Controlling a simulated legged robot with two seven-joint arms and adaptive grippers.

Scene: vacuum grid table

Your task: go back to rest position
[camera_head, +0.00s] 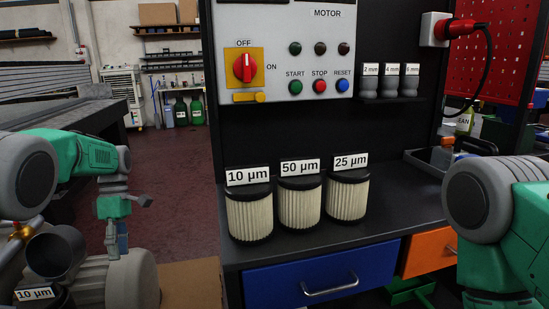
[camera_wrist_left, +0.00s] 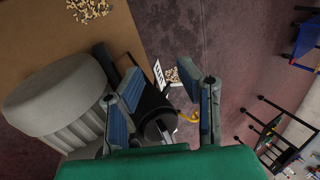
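My left gripper (camera_head: 117,240) hangs fingers down at the left of the head view, above a grey rounded machine housing (camera_head: 132,280). In the left wrist view my left gripper (camera_wrist_left: 168,100) has its two blue-padded fingers well apart, with nothing held between them. A dark cylindrical part (camera_wrist_left: 152,108) shows behind the gap, beside the grey housing. My right arm comes in at the right edge of the head view, but its gripper is out of the picture.
Three filters labelled 10 µm (camera_head: 249,213), 50 µm (camera_head: 299,203) and 25 µm (camera_head: 347,197) stand on the dark bench (camera_head: 400,205). A motor control panel (camera_head: 285,50) is above them. Another 10 µm label (camera_head: 34,294) shows at lower left. Open floor (camera_head: 180,190) lies left of the bench.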

